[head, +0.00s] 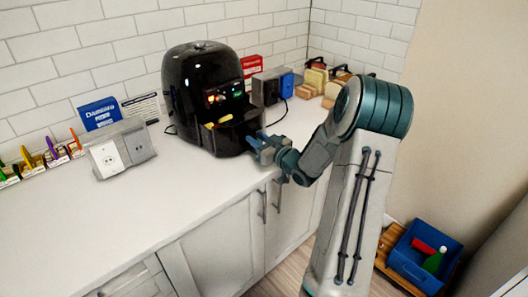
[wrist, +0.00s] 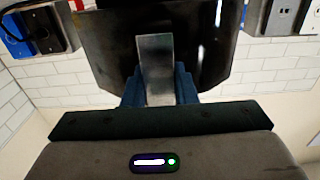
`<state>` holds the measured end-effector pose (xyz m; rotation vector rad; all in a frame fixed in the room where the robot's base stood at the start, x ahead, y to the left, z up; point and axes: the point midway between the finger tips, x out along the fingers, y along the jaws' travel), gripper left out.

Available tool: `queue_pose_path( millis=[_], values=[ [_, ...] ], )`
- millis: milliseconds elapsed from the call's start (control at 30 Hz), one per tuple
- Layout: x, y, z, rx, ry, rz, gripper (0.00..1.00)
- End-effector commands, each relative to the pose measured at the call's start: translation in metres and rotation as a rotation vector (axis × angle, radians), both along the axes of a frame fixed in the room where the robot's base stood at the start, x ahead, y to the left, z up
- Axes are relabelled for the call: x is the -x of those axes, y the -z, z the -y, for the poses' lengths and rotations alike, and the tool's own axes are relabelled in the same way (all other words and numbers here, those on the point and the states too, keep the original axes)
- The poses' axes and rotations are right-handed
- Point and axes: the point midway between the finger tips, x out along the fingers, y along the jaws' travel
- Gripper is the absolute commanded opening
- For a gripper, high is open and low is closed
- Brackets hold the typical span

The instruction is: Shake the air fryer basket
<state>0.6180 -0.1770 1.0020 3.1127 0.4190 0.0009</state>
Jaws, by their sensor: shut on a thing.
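The black air fryer (head: 205,95) stands on the white counter against the tiled wall. Its basket (head: 232,128) is pulled partly out at the front, and something yellow (head: 218,122) shows inside it. My gripper (head: 266,150) is at the front of the basket. In the wrist view, the gripper's blue fingers (wrist: 160,88) are shut on the grey basket handle (wrist: 155,65), with the dark basket front behind it. The rest of the basket's inside is hidden.
A grey outlet box (head: 122,150) and a blue card (head: 99,114) stand left of the fryer. More boxes (head: 270,86) and bread-like items (head: 318,78) stand to its right. The counter front (head: 180,195) is clear. A blue bin (head: 418,262) is at the lower right.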

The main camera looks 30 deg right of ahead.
Motion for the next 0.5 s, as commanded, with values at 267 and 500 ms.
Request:
queue_pose_path(
  millis=[267,500],
  values=[
    [-0.021,0.0,-0.006,0.0,0.001,-0.001,0.0],
    [-0.02,0.0,-0.006,-0.001,0.001,-0.001,0.34]
  ],
)
